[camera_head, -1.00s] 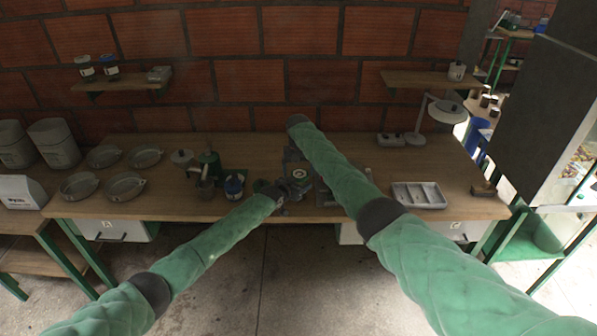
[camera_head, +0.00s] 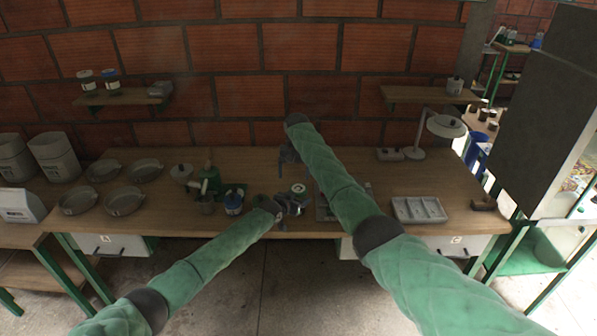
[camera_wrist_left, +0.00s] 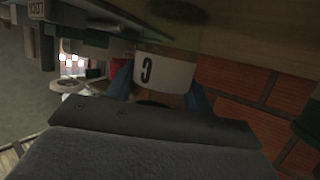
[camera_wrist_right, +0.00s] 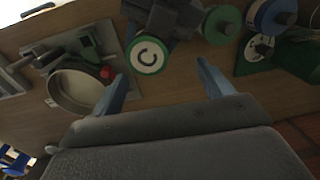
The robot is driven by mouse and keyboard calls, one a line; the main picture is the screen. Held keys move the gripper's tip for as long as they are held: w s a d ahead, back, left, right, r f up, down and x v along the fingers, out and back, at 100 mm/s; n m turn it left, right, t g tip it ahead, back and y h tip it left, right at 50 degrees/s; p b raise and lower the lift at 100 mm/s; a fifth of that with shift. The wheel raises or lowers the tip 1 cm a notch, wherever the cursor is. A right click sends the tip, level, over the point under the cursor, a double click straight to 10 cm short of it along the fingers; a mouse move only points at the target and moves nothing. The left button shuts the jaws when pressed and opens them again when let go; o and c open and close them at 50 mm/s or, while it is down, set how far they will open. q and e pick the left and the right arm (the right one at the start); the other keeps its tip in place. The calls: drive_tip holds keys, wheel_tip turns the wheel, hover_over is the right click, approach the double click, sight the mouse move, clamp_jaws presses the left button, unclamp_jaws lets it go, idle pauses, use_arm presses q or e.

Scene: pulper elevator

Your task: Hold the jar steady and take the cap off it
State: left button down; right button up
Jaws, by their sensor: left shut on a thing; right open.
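The jar (camera_wrist_left: 163,72) shows as a white body with a black "C" between the blue fingers in the left wrist view. My left gripper (camera_head: 282,204) is shut on the jar near the table's front edge. My right gripper (camera_head: 288,155) is open and empty above and behind the jar. Its fingers frame the cap from a distance.
Metal dishes (camera_head: 124,201) lie further left. A compartment tray (camera_head: 419,210) and a lamp (camera_head: 446,126) stand to the right. A round metal tin (camera_wrist_right: 76,92) lies near the jar.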

sight(299, 188)
drive_tip(key=shift+w+d+r+m, duration=0.1)
drive_tip(key=shift+d+r+m, duration=0.2)
drive_tip(key=shift+m, duration=0.25)
drive_tip(key=shift+d+r+m, duration=0.15)
drive_tip(key=shift+r+m, duration=0.25)
drive_tip(key=shift+m, duration=0.15)
drive_tip(key=shift+d+r+m, duration=0.1)
drive_tip(key=shift+d+m, duration=0.15)
drive_tip(key=shift+m, duration=0.25)
drive_tip(key=shift+d+m+h, duration=0.15)
drive_tip(key=shift+m+h, duration=0.15)
drive_tip(key=shift+m, duration=0.4)
drive_tip(key=shift+f, duration=4)
drive_tip(key=shift+c, duration=0.2)
drive_tip(key=c, duration=1)
drive_tip(key=n, duration=0.6)
drive_tip(key=shift+n, duration=0.3)
drive_tip(key=o, duration=1.1)
